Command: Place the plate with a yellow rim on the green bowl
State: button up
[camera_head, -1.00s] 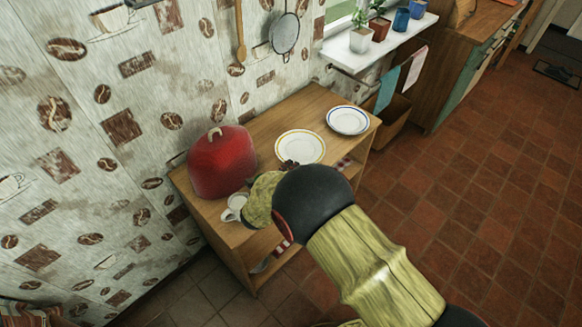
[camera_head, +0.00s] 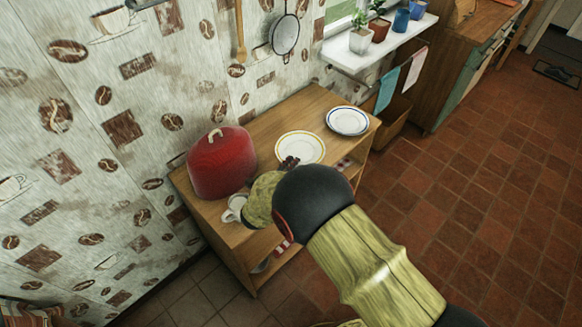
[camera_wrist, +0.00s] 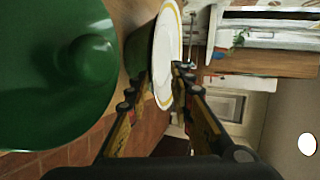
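The plate with a yellow rim (camera_head: 300,147) is on the right half of the wooden cabinet, face up. In the wrist view this plate (camera_wrist: 166,55) is seen nearly edge-on between my fingers. A dark green surface (camera_wrist: 137,52), perhaps the side of the green bowl, lies directly under it; the plate seems to rest on it. The bowl is hidden in the head view. My gripper (camera_wrist: 157,80) is open, with its fingertips apart on either side of the plate's near rim. In the head view its dark fingertips (camera_head: 289,163) show at that rim.
A large green lid with a knob (camera_wrist: 80,60) fills the left of the wrist view. A blue-rimmed plate (camera_head: 347,121) is at the cabinet's right end.

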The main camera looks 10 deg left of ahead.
jog(key=p+v, duration=0.2)
jog(key=v, duration=1)
jog(key=shift+r, duration=0.25)
jog(key=shift+w, duration=0.1)
jog(key=w+r+n+g+y, duration=0.1)
jog(key=w+r+n+y, duration=0.25)
jog(key=r, duration=0.45)
jog(key=w+r+n+g+y, duration=0.1)
jog(key=w+r+n+y, duration=0.25)
jog(key=r, duration=0.55)
jog(key=s+d+r+n+g, duration=0.1)
jog(key=s+d+r+n, duration=0.2)
jog(key=d+r+n, duration=0.4)
jog(key=s+d+r+n+g+h, duration=0.1)
jog(key=s+d+r+n+g, duration=0.1)
jog(key=s+d, duration=0.9)
jog(key=s+d+r+n+g+h, duration=0.2)
jog(key=s+d+n, duration=0.3)
jog(key=s+d, duration=0.7)
jog(key=s+g, duration=0.1)
jog(key=s, duration=0.3)
jog(key=shift+d, duration=0.25)
